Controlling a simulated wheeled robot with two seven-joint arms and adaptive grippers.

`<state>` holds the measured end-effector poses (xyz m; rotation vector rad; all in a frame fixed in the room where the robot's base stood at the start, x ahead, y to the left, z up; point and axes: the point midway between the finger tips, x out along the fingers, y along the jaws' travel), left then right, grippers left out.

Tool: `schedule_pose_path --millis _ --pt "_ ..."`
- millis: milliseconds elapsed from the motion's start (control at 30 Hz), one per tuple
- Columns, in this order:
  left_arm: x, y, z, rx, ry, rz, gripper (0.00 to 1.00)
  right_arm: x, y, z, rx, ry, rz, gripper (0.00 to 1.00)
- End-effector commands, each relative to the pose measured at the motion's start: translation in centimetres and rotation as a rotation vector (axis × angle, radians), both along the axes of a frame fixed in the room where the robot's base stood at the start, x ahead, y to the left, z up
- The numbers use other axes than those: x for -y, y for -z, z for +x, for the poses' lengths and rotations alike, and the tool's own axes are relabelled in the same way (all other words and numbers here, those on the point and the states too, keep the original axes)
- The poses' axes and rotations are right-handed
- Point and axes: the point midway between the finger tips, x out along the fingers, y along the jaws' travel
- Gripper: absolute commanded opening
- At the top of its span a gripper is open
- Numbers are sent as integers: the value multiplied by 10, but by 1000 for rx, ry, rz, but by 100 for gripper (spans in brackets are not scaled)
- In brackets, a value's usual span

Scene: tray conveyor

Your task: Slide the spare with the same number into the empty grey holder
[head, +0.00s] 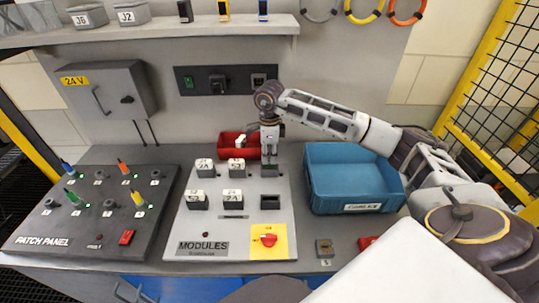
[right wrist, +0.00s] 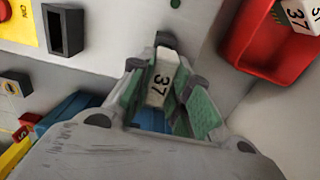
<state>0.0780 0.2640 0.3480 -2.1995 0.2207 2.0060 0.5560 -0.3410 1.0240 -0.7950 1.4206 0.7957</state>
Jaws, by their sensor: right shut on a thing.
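My right gripper (head: 269,172) points down at the upper right spot of the modules board (head: 232,240). In the right wrist view it is shut on a white module marked 37 (right wrist: 160,84). A dark holder edge shows just beyond its fingertips; I cannot tell whether the module sits in that holder. An empty holder with a dark opening (head: 270,202) is at the lower right of the board, also in the right wrist view (right wrist: 64,32). A red bin (head: 225,146) behind the board holds a white module, which reads 37 in the right wrist view (right wrist: 303,15). My left gripper is out of view.
Several numbered modules sit in the board's other holders, such as one at lower left (head: 197,200). A red knob on a yellow plate (head: 268,241) is in front. A blue bin (head: 355,182) stands right; the patch panel (head: 90,215) is left. A shelf (head: 150,35) crosses above.

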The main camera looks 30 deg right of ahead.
Motion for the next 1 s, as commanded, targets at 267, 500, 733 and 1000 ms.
schedule_pose_path --millis 267,500,733,1000 --pt "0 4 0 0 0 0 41 0 5 0 0 0 0 0" --pt "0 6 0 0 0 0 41 0 8 0 0 0 0 0" --pt "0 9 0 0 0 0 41 0 12 0 0 0 0 0" --pt "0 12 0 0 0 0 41 0 16 0 0 0 0 0"
